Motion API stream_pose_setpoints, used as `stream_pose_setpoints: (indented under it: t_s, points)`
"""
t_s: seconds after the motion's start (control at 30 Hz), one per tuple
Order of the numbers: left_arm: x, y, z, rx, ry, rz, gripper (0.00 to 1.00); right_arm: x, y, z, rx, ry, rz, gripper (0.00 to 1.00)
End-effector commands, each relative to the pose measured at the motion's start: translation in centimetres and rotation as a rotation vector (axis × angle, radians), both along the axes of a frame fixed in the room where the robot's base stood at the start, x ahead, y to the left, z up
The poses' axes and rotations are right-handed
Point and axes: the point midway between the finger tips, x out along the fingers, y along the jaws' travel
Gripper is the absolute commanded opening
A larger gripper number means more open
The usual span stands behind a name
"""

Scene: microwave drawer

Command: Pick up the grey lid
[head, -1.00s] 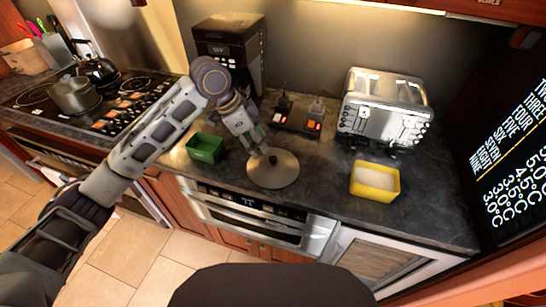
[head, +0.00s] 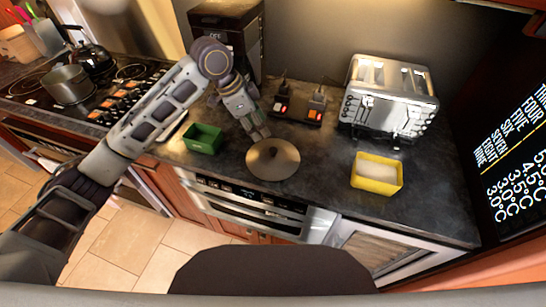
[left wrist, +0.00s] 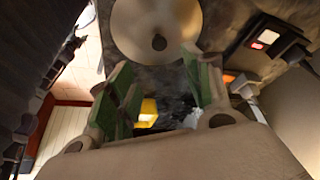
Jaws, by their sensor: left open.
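The grey lid (head: 285,163) is a round, flat disc with a dark knob (head: 273,152) in its middle. It lies on the dark countertop in front of my left gripper (head: 259,134). In the left wrist view the lid (left wrist: 135,32) and its knob show just beyond the fingertips. My left gripper (left wrist: 157,62) is open, with its green-padded fingers apart and nothing between them. The gap between fingertips and knob looks small. My right gripper is not in view.
A green box (head: 203,138) stands left of the lid, and a yellow box (head: 377,173) with pale contents stands right. A toaster (head: 388,95), a small device with red lights (head: 300,113) and a coffee machine (head: 225,30) stand behind. The counter's front edge (head: 310,210) is near the lid.

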Motion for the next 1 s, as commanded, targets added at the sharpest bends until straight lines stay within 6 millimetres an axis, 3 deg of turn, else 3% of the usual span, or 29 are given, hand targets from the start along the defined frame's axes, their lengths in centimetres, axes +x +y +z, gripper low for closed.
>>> stream_pose_setpoints:
  t_s: [0.5,1.0]
  points:
    - [0.5,-2.4,-5.8,0.001,0.001,0.0,0.51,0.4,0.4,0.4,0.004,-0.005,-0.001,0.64]
    - [0.6,-2.6,-6.5,0.001,0.0,0.0,0.51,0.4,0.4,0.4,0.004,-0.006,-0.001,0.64]
